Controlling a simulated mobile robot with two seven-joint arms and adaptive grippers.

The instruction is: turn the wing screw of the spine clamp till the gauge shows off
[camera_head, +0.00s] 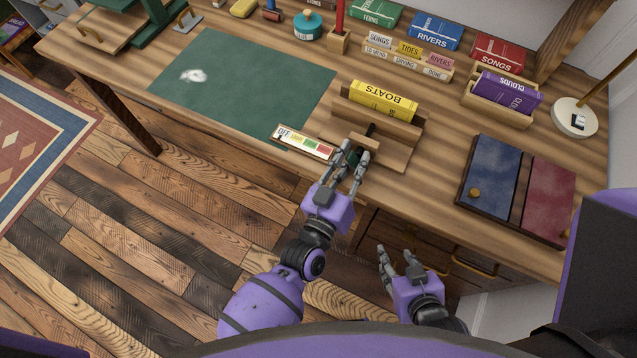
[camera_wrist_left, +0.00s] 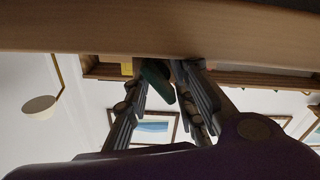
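The wooden spine clamp (camera_head: 395,150) stands at the desk's front edge and holds the upright yellow BOATS book (camera_head: 382,100). A dark screw shaft shows at its front. The green wing screw (camera_wrist_left: 158,82) lies slantwise between the fingers of my left gripper (camera_head: 354,156) in the left wrist view, both fingertips close against it. In the head view the fingers mostly hide it. My right gripper (camera_head: 400,262) is open and empty before the desk.
A green mat (camera_head: 245,85) with a white smudge lies left of the gauge. Blue and red panels (camera_head: 520,190) lie on the right. A purple CLOUDS book (camera_head: 506,92) sits in a wooden holder behind them. Labelled blocks and books line the back.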

